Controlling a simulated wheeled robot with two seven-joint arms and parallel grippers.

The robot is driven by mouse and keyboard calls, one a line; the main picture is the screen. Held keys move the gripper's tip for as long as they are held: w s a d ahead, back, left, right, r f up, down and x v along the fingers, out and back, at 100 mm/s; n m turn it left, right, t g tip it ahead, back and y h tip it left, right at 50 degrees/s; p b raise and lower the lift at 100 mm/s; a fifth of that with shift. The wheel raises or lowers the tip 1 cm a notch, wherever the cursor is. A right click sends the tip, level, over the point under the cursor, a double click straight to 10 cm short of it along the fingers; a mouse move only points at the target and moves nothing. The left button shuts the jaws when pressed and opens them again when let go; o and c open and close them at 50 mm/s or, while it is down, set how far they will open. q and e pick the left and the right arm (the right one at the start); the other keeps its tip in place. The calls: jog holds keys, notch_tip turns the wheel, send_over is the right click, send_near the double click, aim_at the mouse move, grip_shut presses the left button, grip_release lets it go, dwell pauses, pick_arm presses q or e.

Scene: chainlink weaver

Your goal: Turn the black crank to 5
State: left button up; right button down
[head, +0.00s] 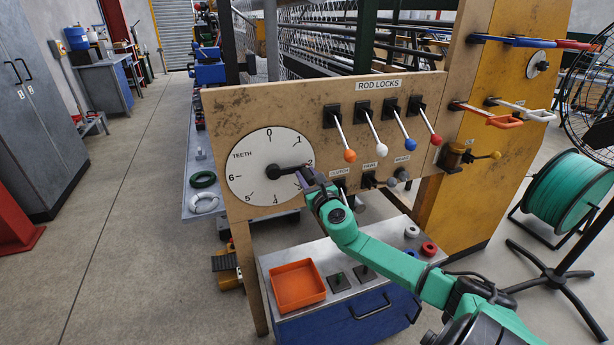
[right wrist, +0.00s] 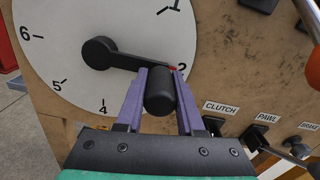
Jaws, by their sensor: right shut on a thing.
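The white dial (head: 258,187), marked TEETH, is on the tan panel with numbers around its rim. The black crank (head: 285,171) turns on a hub at the dial's middle and points right, close to the 2. My right gripper (head: 308,178) is at the crank's outer end. In the right wrist view, the crank arm (right wrist: 122,60) runs right from its hub, and the purple fingers of the gripper (right wrist: 160,92) are shut on both sides of its black handle (right wrist: 160,90). The 5 is at the dial's lower left. My left gripper is not in view.
Rod lock levers with orange (head: 350,156), white, blue and red knobs are right of the dial. Clutch, pawl and brake controls sit below them, close to my right arm. An orange tray (head: 298,309) stands on the bench under the panel.

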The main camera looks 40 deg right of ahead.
dwell(0.9)
notch_tip(320, 180, down, 2)
jog(key=m+b, duration=0.2)
jog(key=shift+a+f+m+b, duration=0.1)
jog(key=shift+a+m+b, duration=0.05)
jog(key=shift+m+b, duration=0.2)
jog(key=w+a+f+m+b, duration=0.2)
jog(key=a+f+m+b, duration=0.5)
jog(key=m, duration=0.6)
jog(key=w+a+r+m+b, duration=0.2)
jog(key=a+m, duration=0.4)
jog(key=m, duration=0.5)
jog(key=shift+w+a+r+b, duration=0.25)
jog(key=shift+w+r+b, duration=0.2)
jog(key=shift+r, duration=0.2)
jog(key=c, duration=0.5)
grip_release()
